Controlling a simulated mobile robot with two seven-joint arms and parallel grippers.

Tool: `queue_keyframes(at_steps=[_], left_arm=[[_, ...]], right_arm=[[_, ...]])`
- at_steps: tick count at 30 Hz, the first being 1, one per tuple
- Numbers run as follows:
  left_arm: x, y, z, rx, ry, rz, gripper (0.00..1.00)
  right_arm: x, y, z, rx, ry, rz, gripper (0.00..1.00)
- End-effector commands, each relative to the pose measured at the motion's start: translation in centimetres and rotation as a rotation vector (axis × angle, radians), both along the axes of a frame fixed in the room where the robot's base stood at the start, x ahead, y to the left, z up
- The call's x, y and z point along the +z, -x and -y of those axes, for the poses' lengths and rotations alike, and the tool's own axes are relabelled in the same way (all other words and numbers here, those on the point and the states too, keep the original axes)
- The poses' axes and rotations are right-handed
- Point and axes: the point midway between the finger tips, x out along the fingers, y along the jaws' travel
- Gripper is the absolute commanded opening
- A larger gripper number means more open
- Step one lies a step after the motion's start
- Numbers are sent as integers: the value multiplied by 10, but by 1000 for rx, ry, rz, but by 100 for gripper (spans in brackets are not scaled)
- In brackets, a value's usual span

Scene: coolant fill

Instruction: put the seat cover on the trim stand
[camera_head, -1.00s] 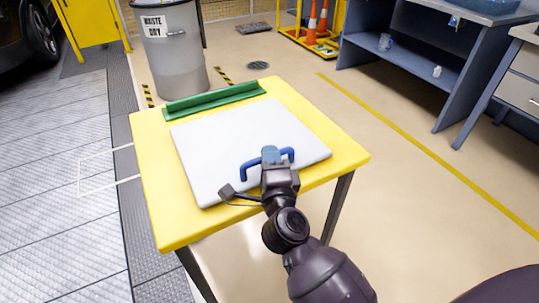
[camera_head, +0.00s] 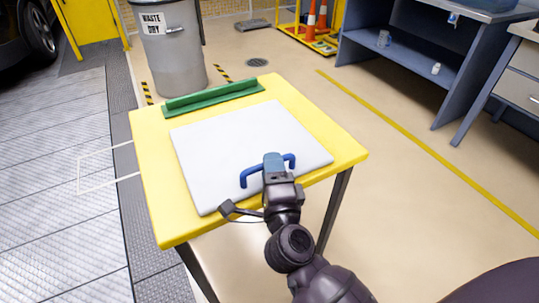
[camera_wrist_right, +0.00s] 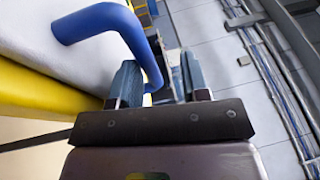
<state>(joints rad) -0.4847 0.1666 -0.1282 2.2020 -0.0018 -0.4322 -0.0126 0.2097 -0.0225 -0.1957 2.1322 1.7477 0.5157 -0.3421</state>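The seat cover appears to be the flat white panel (camera_head: 235,140) with a blue handle (camera_head: 246,177) near its front edge. It lies flat on the yellow-topped stand (camera_head: 150,190), which I take as the trim stand. A green rail (camera_head: 215,97) runs along the stand's far edge, with a gap between it and the panel. My right gripper (camera_head: 273,162) is at the handle. In the right wrist view, the handle bar (camera_wrist_right: 140,45) passes between the fingers (camera_wrist_right: 160,82), and the fingers hide part of it. My left gripper is out of view.
A grey waste bin (camera_head: 172,45) stands behind the stand. A blue-grey workbench (camera_head: 400,65) is at the back right, and orange cones (camera_head: 317,22) stand at the back. Beige floor right of the stand is clear. A car (camera_head: 35,32) is at far left.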

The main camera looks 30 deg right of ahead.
Motion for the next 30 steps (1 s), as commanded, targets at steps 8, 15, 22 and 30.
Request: queue_keyframes(at_steps=[8,15,22,30], left_arm=[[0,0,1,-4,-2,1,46],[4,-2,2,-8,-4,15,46],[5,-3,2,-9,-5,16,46],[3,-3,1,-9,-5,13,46]], right_arm=[[-9,45,-13,0,-1,-4,42],[-12,67,-20,0,-1,-2,42],[-12,72,-21,0,0,-1,42],[-11,71,-21,0,0,0,42]])
